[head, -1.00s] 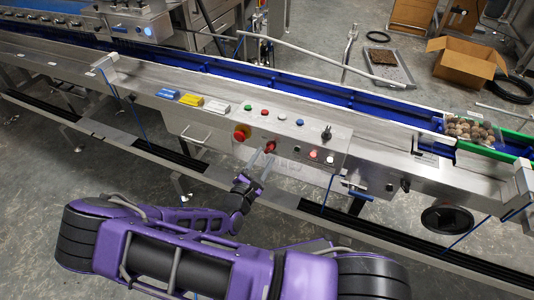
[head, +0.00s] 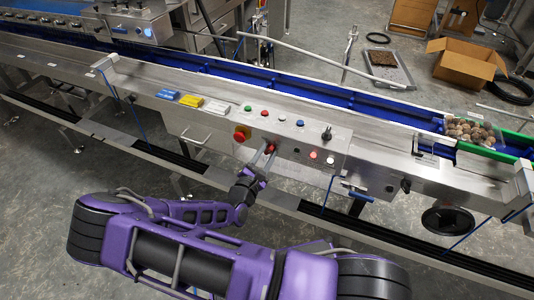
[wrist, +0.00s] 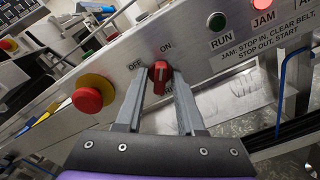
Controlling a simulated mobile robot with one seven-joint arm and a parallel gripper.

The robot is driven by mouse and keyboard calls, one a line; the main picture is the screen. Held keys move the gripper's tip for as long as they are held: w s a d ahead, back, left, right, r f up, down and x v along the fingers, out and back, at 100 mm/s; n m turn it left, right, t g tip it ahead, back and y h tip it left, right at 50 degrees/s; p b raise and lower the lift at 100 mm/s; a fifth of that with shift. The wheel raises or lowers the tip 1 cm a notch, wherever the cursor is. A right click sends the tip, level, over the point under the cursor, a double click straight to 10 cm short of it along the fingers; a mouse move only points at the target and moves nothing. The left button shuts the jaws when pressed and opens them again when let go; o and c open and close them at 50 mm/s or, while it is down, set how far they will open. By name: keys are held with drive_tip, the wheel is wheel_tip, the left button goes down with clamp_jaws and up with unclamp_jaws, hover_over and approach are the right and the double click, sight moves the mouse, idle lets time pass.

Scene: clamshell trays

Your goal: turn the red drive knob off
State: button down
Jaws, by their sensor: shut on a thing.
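The red drive knob (wrist: 160,72) sits on the front of the steel control panel. In the head view the knob (head: 269,147) is partly covered by my fingers. My gripper (wrist: 159,80) is shut on the knob, one finger on each side. It also shows in the head view (head: 265,156), reaching up from below. The knob's pale pointer line stands roughly upright in the wrist view, towards the ON label (wrist: 166,47). The OFF label (wrist: 135,65) is to its left.
A red mushroom button on a yellow base (wrist: 86,97) is close to the left of my fingers. A blue conveyor (head: 350,100) runs behind the panel.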

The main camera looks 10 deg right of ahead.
drive_tip(key=shift+n+p, duration=0.3)
drive_tip(key=shift+r+n+p, duration=0.15)
drive_tip(key=shift+n+p, duration=0.85)
drive_tip(key=shift+n, duration=0.2)
drive_tip(key=n+p, duration=0.1)
drive_tip(key=n, duration=0.2)
drive_tip(key=shift+n+p, duration=0.3)
drive_tip(key=shift+p, duration=0.05)
drive_tip(key=n+p, duration=0.1)
drive_tip(key=n, duration=0.2)
drive_tip(key=shift+n, duration=0.3)
drive_tip(key=shift+f+n, duration=0.2)
drive_tip(key=shift+n, duration=1.7)
drive_tip(key=c, duration=0.8)
unclamp_jaws()
drive_tip(key=shift+c, duration=0.2)
drive_tip(key=shift+s+p, duration=0.1)
drive_tip(key=shift+p, duration=0.2)
